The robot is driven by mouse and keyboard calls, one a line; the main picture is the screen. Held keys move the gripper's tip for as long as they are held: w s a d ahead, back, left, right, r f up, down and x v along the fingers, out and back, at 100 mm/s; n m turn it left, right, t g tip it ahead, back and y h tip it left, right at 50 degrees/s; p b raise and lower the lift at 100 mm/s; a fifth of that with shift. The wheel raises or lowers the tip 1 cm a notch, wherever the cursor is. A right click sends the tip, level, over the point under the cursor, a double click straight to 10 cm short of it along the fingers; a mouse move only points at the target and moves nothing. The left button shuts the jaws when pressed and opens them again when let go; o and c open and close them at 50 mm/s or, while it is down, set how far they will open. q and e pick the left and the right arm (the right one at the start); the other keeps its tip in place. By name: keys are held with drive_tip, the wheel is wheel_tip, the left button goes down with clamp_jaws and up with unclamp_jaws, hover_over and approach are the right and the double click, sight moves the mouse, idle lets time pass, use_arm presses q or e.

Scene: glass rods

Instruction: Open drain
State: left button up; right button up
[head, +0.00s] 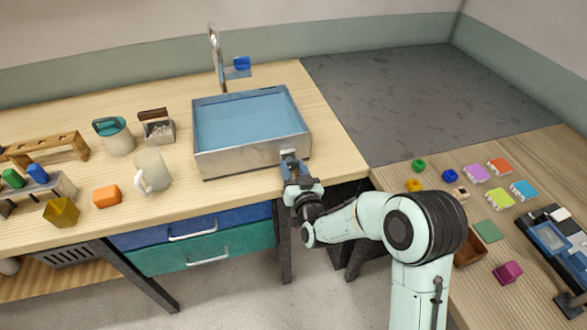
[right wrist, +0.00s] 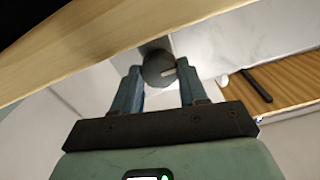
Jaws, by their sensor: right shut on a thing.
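A metal sink (head: 235,160) filled with blue water stands on the wooden counter. My right gripper (head: 290,166) is at the lower right of the sink's front wall. In the right wrist view, its two fingers (right wrist: 160,88) are on either side of a dark round knob (right wrist: 155,70) with a pale mark on its face. The gripper is shut on this knob. In the head view the gripper hides the knob. The drain inside the sink cannot be made out through the water. My left gripper is not in view.
A faucet (head: 217,58) with a blue handle (head: 240,64) stands behind the sink. A white pitcher (head: 152,172), a teal-topped jug (head: 114,136) and coloured blocks sit to its left. Blue (head: 170,232) and teal drawers (head: 215,252) are below. A second table (head: 440,200) holds small coloured items at right.

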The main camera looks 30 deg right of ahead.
use_arm(q)
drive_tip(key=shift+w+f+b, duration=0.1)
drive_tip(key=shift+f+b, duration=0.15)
drive_tip(key=shift+b, duration=0.05)
use_arm(e)
drive_tip(key=shift+n, duration=0.4)
drive_tip(key=shift+n+b, duration=0.4)
drive_tip(key=shift+n, duration=0.2)
drive_tip(key=n+b, duration=0.1)
drive_tip(key=n, duration=0.1)
drive_tip(key=shift+n, duration=0.3)
drive_tip(key=n+b, duration=0.1)
drive_tip(key=n, duration=0.8)
drive_tip(key=shift+a, duration=0.1)
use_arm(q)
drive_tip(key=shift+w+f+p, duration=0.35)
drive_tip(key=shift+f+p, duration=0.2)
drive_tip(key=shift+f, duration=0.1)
use_arm(e)
drive_tip(key=n, duration=0.4)
drive_tip(key=shift+n, duration=0.3)
